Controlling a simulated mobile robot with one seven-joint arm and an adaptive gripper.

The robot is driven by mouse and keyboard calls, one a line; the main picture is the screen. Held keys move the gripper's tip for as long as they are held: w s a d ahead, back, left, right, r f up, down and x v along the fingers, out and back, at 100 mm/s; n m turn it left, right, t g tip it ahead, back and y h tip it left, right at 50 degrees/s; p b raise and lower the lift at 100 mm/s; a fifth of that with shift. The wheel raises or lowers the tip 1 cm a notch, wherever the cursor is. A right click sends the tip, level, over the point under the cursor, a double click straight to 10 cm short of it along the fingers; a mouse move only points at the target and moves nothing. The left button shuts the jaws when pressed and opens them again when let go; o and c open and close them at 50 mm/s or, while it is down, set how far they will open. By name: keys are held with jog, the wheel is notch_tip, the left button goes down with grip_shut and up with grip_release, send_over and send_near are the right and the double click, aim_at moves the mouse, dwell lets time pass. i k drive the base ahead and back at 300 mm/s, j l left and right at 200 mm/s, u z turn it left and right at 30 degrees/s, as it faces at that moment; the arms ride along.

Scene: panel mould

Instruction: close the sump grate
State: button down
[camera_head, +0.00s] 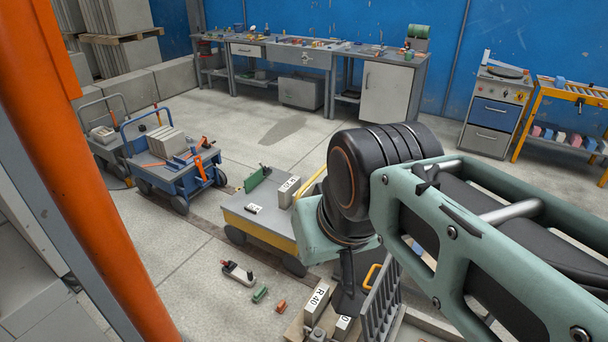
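The sump grate (384,304) is a grey barred panel at the bottom of the view, right of centre. It stands raised at a steep tilt, with its bars showing. My gripper (347,300) points down just left of the grate, close to the yellow handle. I cannot tell whether it touches the grate. Its fingers are dark and mostly hidden, so their opening does not show.
A block marked R 40 (316,304) stands on wood just left of my gripper. A yellow-edged cart (262,222) and a blue cart (176,178) stand behind. An orange post (85,150) crosses the left.

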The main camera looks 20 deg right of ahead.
aim_at(389, 279)
jog(key=i+l+z, duration=0.1)
jog(key=i+z, duration=0.5)
jog(key=i, duration=0.15)
jog(key=u, duration=7.6)
